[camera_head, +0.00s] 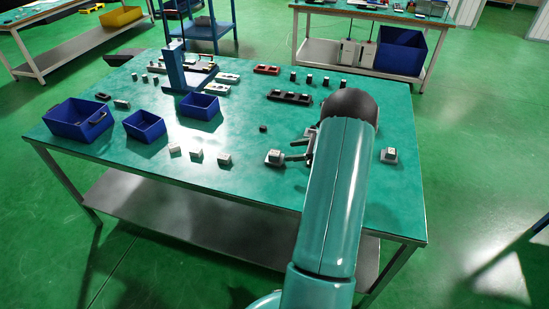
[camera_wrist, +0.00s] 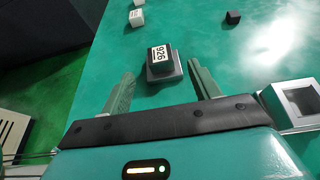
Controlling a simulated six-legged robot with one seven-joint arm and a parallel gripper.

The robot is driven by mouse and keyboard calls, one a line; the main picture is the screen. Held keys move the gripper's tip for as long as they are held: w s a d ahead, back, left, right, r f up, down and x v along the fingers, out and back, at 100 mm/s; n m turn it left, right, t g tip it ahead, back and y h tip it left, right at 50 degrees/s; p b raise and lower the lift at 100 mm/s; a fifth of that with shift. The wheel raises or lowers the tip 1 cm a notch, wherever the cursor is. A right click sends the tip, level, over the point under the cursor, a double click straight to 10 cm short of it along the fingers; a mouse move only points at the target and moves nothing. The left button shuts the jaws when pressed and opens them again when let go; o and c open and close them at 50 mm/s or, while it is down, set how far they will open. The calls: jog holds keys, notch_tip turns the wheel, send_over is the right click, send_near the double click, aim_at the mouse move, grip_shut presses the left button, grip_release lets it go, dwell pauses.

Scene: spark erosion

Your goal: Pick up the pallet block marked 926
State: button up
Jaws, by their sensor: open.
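The pallet block marked 926 (camera_wrist: 160,56) is dark with a white label on top and sits on a grey square base (camera_wrist: 165,76) on the green table. In the head view the block (camera_head: 274,155) is near the table's front, left of my arm. My gripper (camera_wrist: 161,70) is open and empty. In the wrist view its two fingers point towards the block, one on each side, with gaps between fingers and block. In the head view my gripper (camera_head: 296,150) is just right of the block, partly hidden by my arm.
Several pale-topped blocks (camera_head: 196,155) stand further left. A small dark block (camera_head: 263,128) lies behind. A grey square holder (camera_wrist: 299,104) is close to the right of my gripper. Blue bins (camera_head: 145,126) stand at the left.

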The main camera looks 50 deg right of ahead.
aim_at(277, 153)
jog(key=x, duration=1)
jog(key=shift+f, duration=0.2)
jog(key=c, duration=1)
jog(key=shift+o, duration=0.2)
jog(key=shift+r, duration=0.1)
